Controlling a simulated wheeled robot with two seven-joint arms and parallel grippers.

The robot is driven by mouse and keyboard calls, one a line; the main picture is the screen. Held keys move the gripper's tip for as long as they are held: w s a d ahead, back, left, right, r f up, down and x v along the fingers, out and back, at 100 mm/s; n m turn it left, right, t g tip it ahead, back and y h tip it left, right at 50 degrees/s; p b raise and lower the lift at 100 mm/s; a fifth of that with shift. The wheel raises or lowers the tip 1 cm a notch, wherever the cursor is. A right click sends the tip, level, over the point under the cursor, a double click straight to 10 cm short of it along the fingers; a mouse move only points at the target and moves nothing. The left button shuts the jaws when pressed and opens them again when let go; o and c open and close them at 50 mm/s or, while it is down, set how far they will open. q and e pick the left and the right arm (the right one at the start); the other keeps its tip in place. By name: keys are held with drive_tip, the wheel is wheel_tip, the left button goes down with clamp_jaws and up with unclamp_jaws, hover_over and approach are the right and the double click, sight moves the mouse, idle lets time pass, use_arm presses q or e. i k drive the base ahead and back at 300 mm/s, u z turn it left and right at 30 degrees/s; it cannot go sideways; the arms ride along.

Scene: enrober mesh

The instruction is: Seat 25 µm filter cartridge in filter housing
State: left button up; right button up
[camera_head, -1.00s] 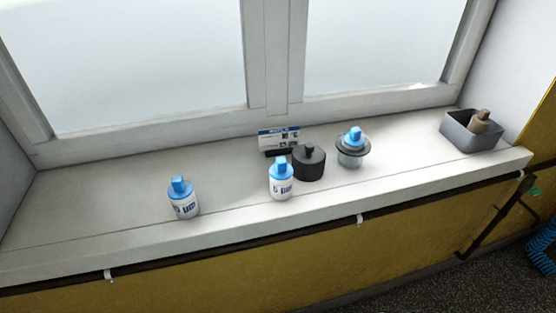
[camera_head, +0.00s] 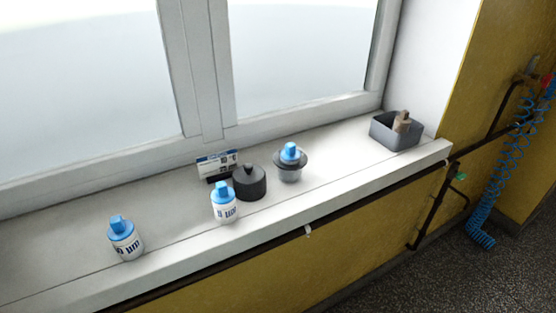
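Two white cartridges with blue caps stand upright on the window sill: one at the left (camera_head: 125,242) and one near the middle (camera_head: 225,205). Their labels are too small to read, so I cannot tell which is 25 µm. A grey filter housing (camera_head: 289,172) with a wide dark rim stands to their right. A blue cap (camera_head: 290,152) like those on the cartridges shows in its top. A dark round lid with a knob (camera_head: 250,183) sits between the middle cartridge and the housing. Neither of my grippers is in view.
A grey bin (camera_head: 390,137) holding a brownish capped cartridge (camera_head: 402,121) stands at the sill's right end. A small sign (camera_head: 215,164) stands behind the lid. The sill (camera_head: 180,226) is clear between the two white cartridges. A blue coiled hose (camera_head: 509,165) hangs at the right.

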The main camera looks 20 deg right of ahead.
sight(290, 171)
drive_tip(key=k, duration=0.45)
drive_tip(key=z, duration=1.65)
drive_tip(key=i, duration=0.85)
drive_tip(key=u, duration=1.5)
